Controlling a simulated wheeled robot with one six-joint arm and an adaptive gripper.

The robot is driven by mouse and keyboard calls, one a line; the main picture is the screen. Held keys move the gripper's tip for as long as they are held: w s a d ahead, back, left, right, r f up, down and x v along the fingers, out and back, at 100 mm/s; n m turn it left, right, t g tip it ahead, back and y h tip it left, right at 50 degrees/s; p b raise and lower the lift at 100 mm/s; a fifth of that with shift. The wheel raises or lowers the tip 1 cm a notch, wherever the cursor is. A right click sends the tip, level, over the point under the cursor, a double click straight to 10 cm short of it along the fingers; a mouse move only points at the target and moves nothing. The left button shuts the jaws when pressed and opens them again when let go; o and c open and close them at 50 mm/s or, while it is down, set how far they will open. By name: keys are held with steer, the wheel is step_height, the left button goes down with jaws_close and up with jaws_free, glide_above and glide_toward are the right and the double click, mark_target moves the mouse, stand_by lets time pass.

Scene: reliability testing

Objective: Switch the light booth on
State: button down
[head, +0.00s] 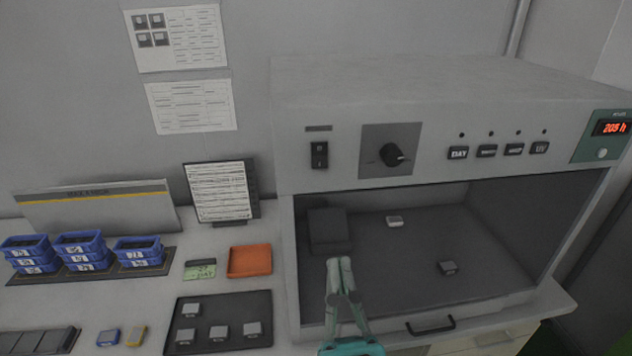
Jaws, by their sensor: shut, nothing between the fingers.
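The light booth (450,95) is a grey cabinet at the right of the head view. Its inside is dark and the small lamps above its buttons are unlit. A black rocker switch (319,155) sits on the left of its front panel. A black rotary knob (392,155) is to the right of that, then a row of buttons (458,153), one marked DAY. A red display (611,128) is lit at the far right. My gripper (339,262) is shut and empty, in front of the booth opening, below the rocker switch and apart from it.
Inside the booth are a dark block (328,230) and two small pieces (395,221). On the bench to the left are an orange tray (250,261), a dark tray (262,333) of small pieces, blue bins (138,251) and a document stand (221,191). The space before the panel is free.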

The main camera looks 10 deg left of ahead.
mark_target(321, 164)
steer(key=shift+w+a+r, duration=0.1)
steer(key=shift+a+r, duration=0.05)
steer(key=shift+r, duration=0.1)
steer(key=x, duration=0.4)
steer(key=f+x, duration=0.1)
steer(key=x, duration=0.3)
steer(key=w+x, duration=0.1)
steer(key=x, duration=0.2)
steer(key=shift+w+a+f, duration=0.1)
steer(key=shift+w+a, duration=0.15)
steer(key=shift+w, duration=0.15)
steer(key=shift+w+a+f, duration=0.1)
steer(key=shift+w+a, duration=0.05)
steer(key=shift+w, duration=0.35)
steer(key=shift+w, duration=0.1)
steer(key=shift+w+a+f, duration=0.1)
steer(key=shift+w+f, duration=0.05)
steer(key=shift+w, duration=0.2)
steer(key=shift+s, duration=0.1)
